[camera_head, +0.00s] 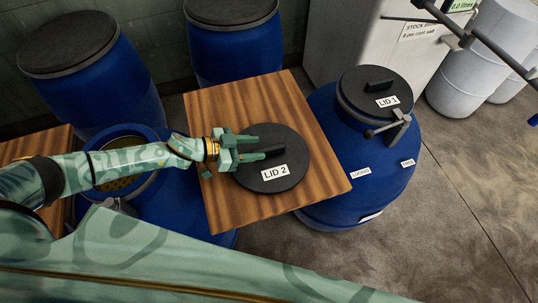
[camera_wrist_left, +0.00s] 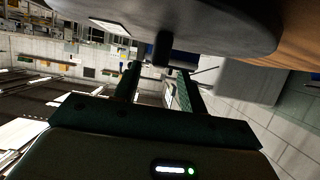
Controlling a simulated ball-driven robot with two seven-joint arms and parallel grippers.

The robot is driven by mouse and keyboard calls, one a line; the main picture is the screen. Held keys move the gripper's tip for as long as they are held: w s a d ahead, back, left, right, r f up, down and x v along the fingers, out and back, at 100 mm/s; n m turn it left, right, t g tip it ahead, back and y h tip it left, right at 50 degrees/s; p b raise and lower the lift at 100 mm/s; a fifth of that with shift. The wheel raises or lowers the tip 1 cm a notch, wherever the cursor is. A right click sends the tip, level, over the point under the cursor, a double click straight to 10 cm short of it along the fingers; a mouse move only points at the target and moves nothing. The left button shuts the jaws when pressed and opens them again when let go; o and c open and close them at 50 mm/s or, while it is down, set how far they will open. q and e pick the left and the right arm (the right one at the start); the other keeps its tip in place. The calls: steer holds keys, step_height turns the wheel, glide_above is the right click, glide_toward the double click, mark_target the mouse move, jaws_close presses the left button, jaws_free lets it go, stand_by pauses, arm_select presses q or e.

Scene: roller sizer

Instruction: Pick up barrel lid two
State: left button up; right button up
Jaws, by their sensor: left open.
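Barrel lid two (camera_head: 285,177), a dark round lid with a white "LID 2" label and a black block handle (camera_head: 270,151), lies flat on a square wooden board (camera_head: 325,185). My left gripper (camera_head: 260,147) reaches in from the left, low over the lid, its open fingers pointing right on either side of the handle. In the left wrist view, the lid (camera_wrist_left: 225,22) fills the top and its handle (camera_wrist_left: 163,50) shows between the fingertips (camera_wrist_left: 160,70). I cannot tell whether the fingers touch the handle. My right gripper is not in view.
A blue barrel (camera_head: 345,185) with lid one (camera_head: 375,92) stands right of the board. An open blue barrel (camera_head: 180,205) is under my left arm. Two lidded blue barrels (camera_head: 125,95) (camera_head: 235,45) stand behind. Floor at right (camera_head: 470,210) is clear.

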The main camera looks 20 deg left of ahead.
mark_target(267, 148)
arm_select(q)
steer(key=b+x, duration=0.1)
steer(key=x, duration=0.4)
steer(key=shift+s+d+f, duration=0.1)
steer(key=shift+d, duration=0.05)
steer(key=shift+s, duration=0.1)
jaws_close()
